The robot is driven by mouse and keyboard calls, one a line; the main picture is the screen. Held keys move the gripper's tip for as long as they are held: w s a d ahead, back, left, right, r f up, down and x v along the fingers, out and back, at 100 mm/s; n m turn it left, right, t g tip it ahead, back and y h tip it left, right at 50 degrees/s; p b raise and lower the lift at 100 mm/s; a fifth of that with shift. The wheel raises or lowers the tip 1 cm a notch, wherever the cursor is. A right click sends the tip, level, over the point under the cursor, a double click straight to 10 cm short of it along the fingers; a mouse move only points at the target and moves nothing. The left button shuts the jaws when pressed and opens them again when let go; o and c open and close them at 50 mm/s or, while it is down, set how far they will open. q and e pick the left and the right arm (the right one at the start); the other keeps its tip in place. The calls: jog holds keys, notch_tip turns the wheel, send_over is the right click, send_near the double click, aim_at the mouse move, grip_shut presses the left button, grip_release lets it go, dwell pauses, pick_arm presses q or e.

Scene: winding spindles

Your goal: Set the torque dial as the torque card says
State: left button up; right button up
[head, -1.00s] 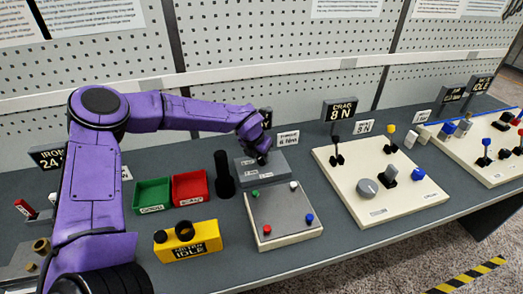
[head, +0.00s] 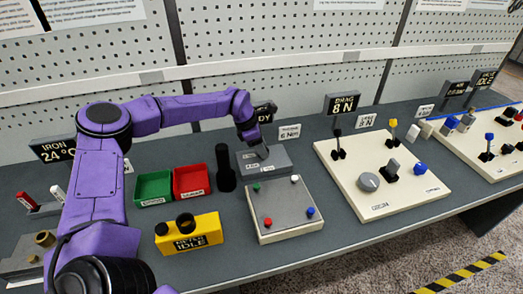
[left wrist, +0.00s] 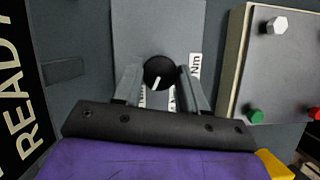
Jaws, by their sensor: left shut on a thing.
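The torque dial (left wrist: 158,70) is a round black knob with a white pointer mark, on top of a grey box (head: 281,160). In the left wrist view the mark points down and slightly left, towards my gripper's base. My left gripper (left wrist: 160,76) has a finger on each side of the dial and is shut on it. In the head view my left gripper (head: 262,152) reaches down onto the grey box and hides the dial. The torque card (head: 289,132) behind the box appears to read 6 Nm. The scale labels by the dial are partly covered. My right gripper is not in view.
A black cylinder (head: 225,168) stands just left of the grey box, beside red (head: 190,180) and green (head: 154,187) bins. A plate with coloured pegs (head: 284,207) sits in front. A READY display (left wrist: 18,90) stands close by. A cream control panel (head: 384,178) is at right.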

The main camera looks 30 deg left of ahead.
pick_arm(q)
jog(key=shift+f+m+g+b, duration=0.15)
jog(key=shift+m+g+b, duration=0.2)
jog(key=shift+m, duration=0.45)
jog(key=o, duration=1.1)
jog(key=shift+c, duration=0.2)
jog(key=b+v, duration=0.2)
jog(key=v, duration=0.8)
jog(key=shift+a+r, duration=0.2)
jog(key=shift+a, duration=0.1)
